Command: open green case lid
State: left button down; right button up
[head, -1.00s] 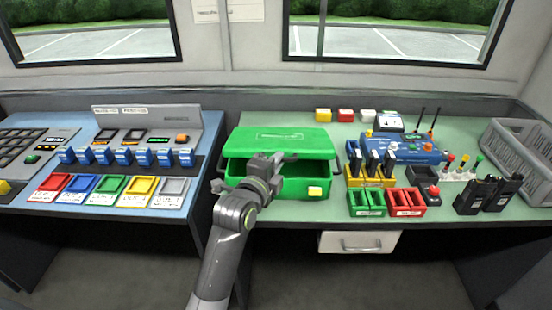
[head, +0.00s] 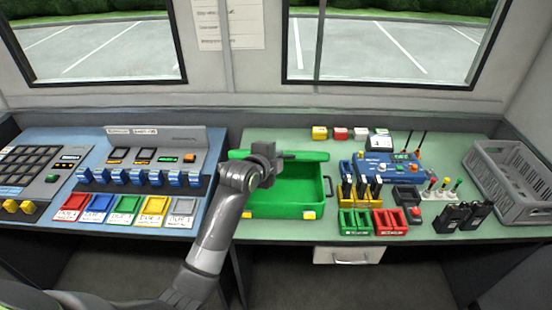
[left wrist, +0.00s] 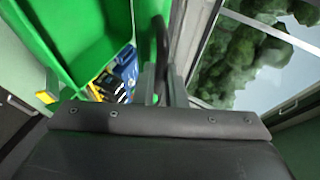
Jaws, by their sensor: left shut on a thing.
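The green case (head: 285,204) stands on the right-hand desk with its inside showing and yellow latches on its front. Its green lid (head: 305,156) is raised at the back and seen nearly edge-on. The left wrist view shows the gripper's fingers (left wrist: 163,85) close beside green case surfaces (left wrist: 75,35). My right gripper is not in view.
A grey crate (head: 515,205) is at the far right. The switch console (head: 140,180) is left. Windows rise behind the desks.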

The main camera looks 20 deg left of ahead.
pick_arm(q)
jog(key=w+r, duration=0.1)
jog(key=w+a+r+p, duration=0.1)
jog(key=w+r, duration=0.1)
jog(key=w+r+p, duration=0.1)
jog(key=w, duration=0.1)
jog(key=shift+w+a+r, duration=0.15)
jog(key=shift+a+r, duration=0.15)
jog(key=shift+r, duration=0.1)
jog(key=shift+w+a+r, duration=0.1)
jog(key=shift+w+r, duration=0.15)
jog(key=shift+w, duration=0.2)
jog(key=shift+w+a+r, duration=0.1)
jog(key=shift+w+r, duration=0.1)
jog(key=shift+w, duration=0.2)
jog(key=c, duration=1.5)
grip_release()
jog(key=shift+s, duration=0.1)
